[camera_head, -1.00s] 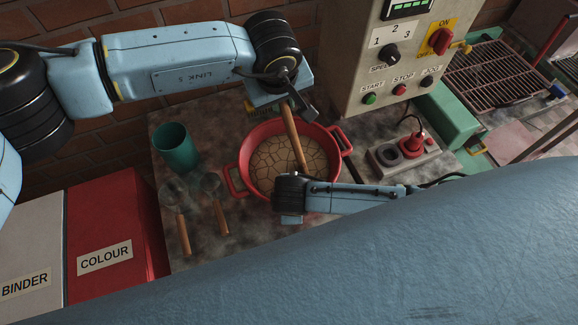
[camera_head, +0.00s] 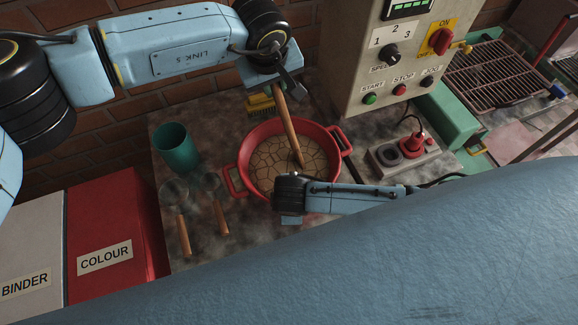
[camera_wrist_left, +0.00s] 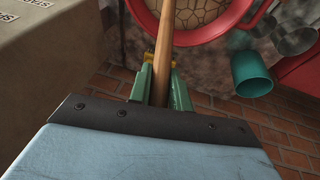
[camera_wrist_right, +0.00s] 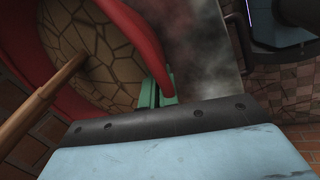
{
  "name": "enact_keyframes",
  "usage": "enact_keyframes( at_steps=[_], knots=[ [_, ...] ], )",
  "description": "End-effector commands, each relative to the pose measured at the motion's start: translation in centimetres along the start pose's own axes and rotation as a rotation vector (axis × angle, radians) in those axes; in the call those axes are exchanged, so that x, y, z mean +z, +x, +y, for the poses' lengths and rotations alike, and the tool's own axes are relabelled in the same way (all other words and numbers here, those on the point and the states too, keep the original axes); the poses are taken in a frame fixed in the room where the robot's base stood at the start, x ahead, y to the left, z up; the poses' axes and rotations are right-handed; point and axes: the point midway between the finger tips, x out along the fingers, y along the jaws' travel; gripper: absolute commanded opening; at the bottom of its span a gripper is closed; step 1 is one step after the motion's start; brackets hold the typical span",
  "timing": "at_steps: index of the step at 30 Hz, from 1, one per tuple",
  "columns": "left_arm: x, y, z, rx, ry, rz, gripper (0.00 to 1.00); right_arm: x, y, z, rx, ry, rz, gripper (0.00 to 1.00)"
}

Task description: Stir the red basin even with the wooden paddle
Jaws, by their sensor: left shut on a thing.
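The red basin (camera_head: 327,178) sits on the bench, holding a tan mass (camera_head: 285,160) with a dark cracked pattern. My left gripper (camera_head: 276,84) is above its far side, shut on the wooden paddle (camera_head: 288,122). The paddle slants down into the basin; its lower end is at the mass, and how deep it goes is unclear. In the left wrist view the paddle (camera_wrist_left: 161,55) runs between the green fingers (camera_wrist_left: 160,88). My right gripper (camera_wrist_right: 157,92) is at the basin's near side, with the red rim (camera_wrist_right: 148,45) between its fingers; how tightly they close is unclear.
A green cup (camera_head: 176,150) and two wooden-handled tools (camera_head: 183,235) are left of the basin. A yellow object (camera_head: 260,103) is behind it. A control box (camera_head: 375,75) and a socket block with a red plug (camera_head: 411,146) are at right. Red COLOUR (camera_head: 110,215) and white BINDER bins stand at left.

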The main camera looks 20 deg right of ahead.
Motion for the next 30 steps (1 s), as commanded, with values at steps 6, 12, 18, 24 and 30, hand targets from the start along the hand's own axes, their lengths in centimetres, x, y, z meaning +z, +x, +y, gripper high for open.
enact_keyframes(
  at_steps=[6, 12, 18, 24, 30],
  knots=[
    [-0.4, -2.4, -0.2, 0.0, 0.001, 0.001, 0.0, -0.1, 0.0, -0.1, -0.002, 0.0, 0.003, 0.0],
    [-0.7, -4.3, -0.3, 0.0, 0.0, 0.0, 0.0, -0.1, 0.0, -0.1, -0.002, 0.0, 0.003, 0.0],
    [-1.0, -6.3, -0.5, 0.001, -0.001, 0.001, 0.0, -0.1, 0.0, -0.1, -0.002, 0.0, 0.003, 0.0],
    [-1.3, -8.3, -0.6, 0.0, 0.0, 0.001, 0.0, -0.1, 0.0, -0.1, -0.002, 0.0, 0.003, 0.0],
    [-1.6, -10.3, -0.7, 0.0, 0.0, 0.0, 0.0, -0.1, 0.0, -0.1, -0.002, 0.0, 0.003, 0.0]
  ],
)
